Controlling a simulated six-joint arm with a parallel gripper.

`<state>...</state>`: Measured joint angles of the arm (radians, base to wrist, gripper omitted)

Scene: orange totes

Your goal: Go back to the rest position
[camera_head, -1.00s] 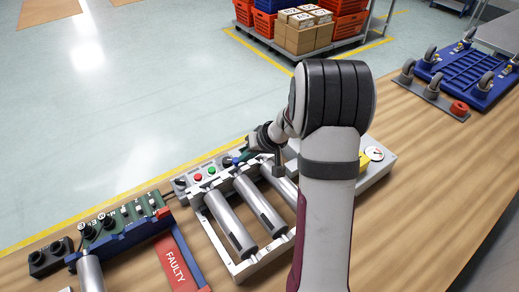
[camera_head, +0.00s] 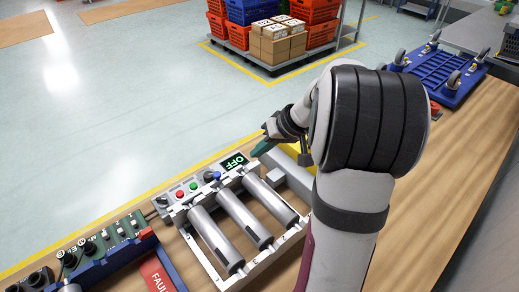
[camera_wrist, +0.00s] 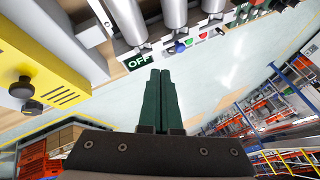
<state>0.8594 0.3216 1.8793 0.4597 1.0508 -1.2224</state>
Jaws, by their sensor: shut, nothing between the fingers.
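My gripper (camera_head: 264,147) is above the back edge of the wooden bench, just right of the OFF display (camera_head: 234,161) in the head view. In the wrist view its two dark green fingers (camera_wrist: 160,100) are closed together with nothing between them. The display also shows in the wrist view (camera_wrist: 138,62), just beyond the fingertips. My gripper is apart from the roller unit (camera_head: 176,216), which has several grey cylinders and coloured buttons.
A board with knobs (camera_head: 98,243) and a red FAULTY plate (camera_head: 156,274) lie at left. A yellow device (camera_wrist: 40,65) is close to my gripper. A blue wheeled dolly (camera_head: 437,78) is at the back right. A cart with orange totes (camera_head: 318,10) and boxes stands on the floor.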

